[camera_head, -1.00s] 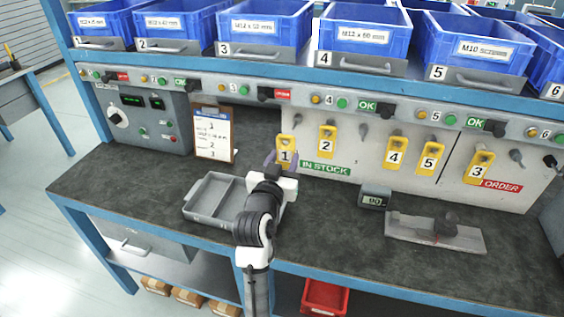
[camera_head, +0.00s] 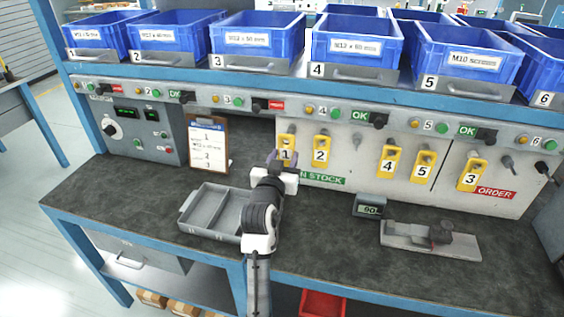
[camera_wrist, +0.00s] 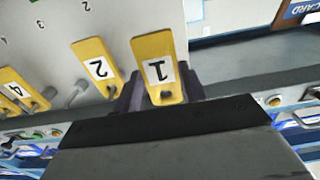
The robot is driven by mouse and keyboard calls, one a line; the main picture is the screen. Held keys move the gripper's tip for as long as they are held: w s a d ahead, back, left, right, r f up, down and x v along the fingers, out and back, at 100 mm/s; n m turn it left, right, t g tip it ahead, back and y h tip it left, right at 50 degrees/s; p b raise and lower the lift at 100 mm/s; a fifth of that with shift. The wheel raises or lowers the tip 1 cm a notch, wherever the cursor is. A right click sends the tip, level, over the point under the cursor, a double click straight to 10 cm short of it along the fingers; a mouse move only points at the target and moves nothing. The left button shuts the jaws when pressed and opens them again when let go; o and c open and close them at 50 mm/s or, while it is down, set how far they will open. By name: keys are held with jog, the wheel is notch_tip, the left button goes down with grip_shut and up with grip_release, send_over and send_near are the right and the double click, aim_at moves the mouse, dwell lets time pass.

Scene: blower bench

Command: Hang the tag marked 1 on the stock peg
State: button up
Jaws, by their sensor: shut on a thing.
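The yellow tag marked 1 (camera_head: 287,152) is upright at the left end of the stock panel, beside the tag marked 2 (camera_head: 320,150). My gripper (camera_head: 273,160) is shut on the tag marked 1. The wrist view shows this tag (camera_wrist: 158,70) between my dark fingers, number upside down in that picture, with the tag marked 2 (camera_wrist: 98,68) beside it. The green IN STOCK label (camera_head: 325,179) is partly covered by my gripper.
Tags marked 4 (camera_head: 388,160), 5 (camera_head: 423,164) and 3 (camera_head: 472,174) hang to the right; a bare peg (camera_head: 357,141) stands between 2 and 4. A clipboard (camera_head: 208,146) leans left.

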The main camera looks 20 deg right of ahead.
aim_at(286, 156)
jog(key=shift+x, duration=0.8)
jog(key=shift+w+d+f+b, duration=0.3)
jog(key=shift+w+d, duration=0.1)
jog(key=shift+w, duration=0.15)
jog(key=o, duration=1)
jog(key=shift+o, duration=0.2)
